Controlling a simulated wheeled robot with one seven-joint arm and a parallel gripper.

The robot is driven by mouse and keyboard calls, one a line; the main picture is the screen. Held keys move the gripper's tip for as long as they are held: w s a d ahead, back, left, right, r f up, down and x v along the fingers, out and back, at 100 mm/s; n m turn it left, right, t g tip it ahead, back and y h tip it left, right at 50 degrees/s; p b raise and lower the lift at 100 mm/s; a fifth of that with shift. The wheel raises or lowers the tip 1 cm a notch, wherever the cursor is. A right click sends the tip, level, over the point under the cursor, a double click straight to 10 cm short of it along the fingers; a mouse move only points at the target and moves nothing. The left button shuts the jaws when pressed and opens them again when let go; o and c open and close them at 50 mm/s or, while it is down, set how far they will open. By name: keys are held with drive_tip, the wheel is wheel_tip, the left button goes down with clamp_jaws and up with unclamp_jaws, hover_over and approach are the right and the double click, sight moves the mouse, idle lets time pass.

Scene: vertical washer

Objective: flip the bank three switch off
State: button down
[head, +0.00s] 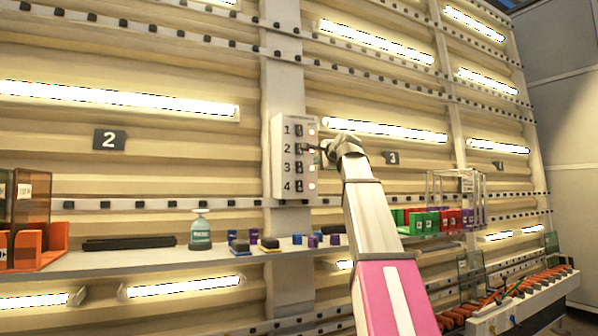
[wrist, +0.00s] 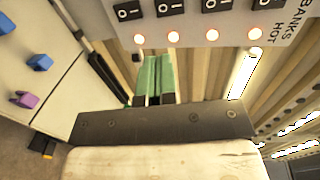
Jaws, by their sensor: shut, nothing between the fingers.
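A pale switch panel (head: 280,160) hangs on the wall post, with black rocker switches numbered 1 to 4 from top to bottom. The bank three switch (head: 299,167) is third down; in the wrist view it (wrist: 168,7) is second from the left, partly cut off by the top edge. My gripper (head: 320,147) is shut and empty, at the panel's right side near the height of row 2. Its green fingers (wrist: 153,58) point toward the panel, just below the lamp row in the wrist view. I see no clear contact.
A shelf (head: 150,262) below the panel carries a teal bottle (head: 201,232), a dark bar (head: 130,243) and several small blue and purple blocks. Lit tube lamps (head: 385,131) line the wall. A clear rack (head: 455,200) with coloured boxes stands right of my arm.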

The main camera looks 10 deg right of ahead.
sight(299, 170)
drive_tip(key=shift+r, duration=0.15)
drive_tip(key=shift+w, duration=0.1)
drive_tip(key=x, duration=1.4)
drive_tip(key=shift+w+a+f+t, duration=0.1)
drive_tip(key=shift+f+t, duration=0.15)
drive_tip(key=shift+t, duration=0.15)
drive_tip(key=shift+w+r, duration=0.1)
drive_tip(key=shift+w, duration=0.05)
